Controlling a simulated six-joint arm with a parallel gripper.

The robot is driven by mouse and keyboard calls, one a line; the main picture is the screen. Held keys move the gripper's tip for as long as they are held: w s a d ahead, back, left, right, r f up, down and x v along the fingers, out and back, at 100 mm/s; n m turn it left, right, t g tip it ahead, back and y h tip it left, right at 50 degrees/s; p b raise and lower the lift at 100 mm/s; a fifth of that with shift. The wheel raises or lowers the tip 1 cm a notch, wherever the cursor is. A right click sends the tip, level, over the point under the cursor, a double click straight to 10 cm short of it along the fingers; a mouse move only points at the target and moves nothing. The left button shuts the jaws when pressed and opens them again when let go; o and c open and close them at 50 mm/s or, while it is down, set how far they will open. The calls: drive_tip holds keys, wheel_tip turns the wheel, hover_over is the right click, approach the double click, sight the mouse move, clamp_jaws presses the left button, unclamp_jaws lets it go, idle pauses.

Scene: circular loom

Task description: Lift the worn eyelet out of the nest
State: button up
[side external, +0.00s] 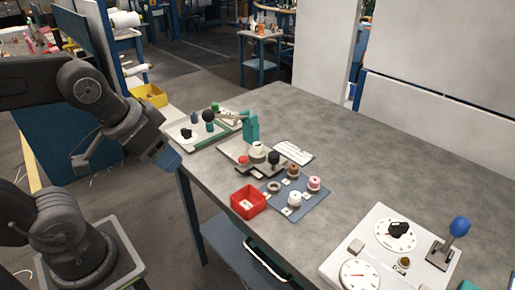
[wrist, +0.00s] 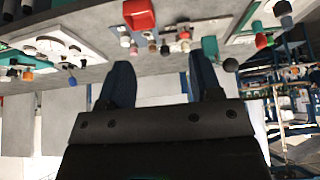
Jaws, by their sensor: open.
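A small fixture (side external: 235,152) that looks like the nest stands on the grey table, beside a green upright block. A small white-topped round piece (side external: 257,148) sits on it, with a dark knob close by; I cannot tell for sure whether this piece is the worn eyelet. My gripper (side external: 168,160) is off the table's left edge, apart from all the parts. In the wrist view its two blue fingers (wrist: 160,62) are spread, with nothing between them. The parts there are small, along the top of the picture.
A blue-grey tray (side external: 279,207) holds several round pieces in white, brown and pink. A red bin (side external: 248,203) stands beside it. A white dial panel (side external: 350,250) with a blue-knobbed lever is at the front right. The table's middle and back right are clear.

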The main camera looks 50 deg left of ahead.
wheel_tip(320, 180, up, 3)
drive_tip(key=m+g+y, duration=0.3)
drive_tip(key=m+g, duration=0.2)
drive_tip(key=m, duration=0.7)
hover_over(259, 144)
drive_tip(key=s+d, duration=0.5)
drive_tip(key=w+f+m+g+y, duration=0.1)
drive_tip(key=w+f+m+g, duration=0.15)
drive_tip(key=w+f, duration=0.3)
drive_tip(key=shift+m+t, duration=0.25)
drive_tip(key=shift+t, duration=0.1)
drive_tip(key=x, duration=1.3)
drive_tip(key=shift+w+a, duration=0.2)
drive_tip(key=shift+w, duration=0.15)
drive_tip(key=shift+c, duration=0.2)
drive_tip(key=c, duration=1)
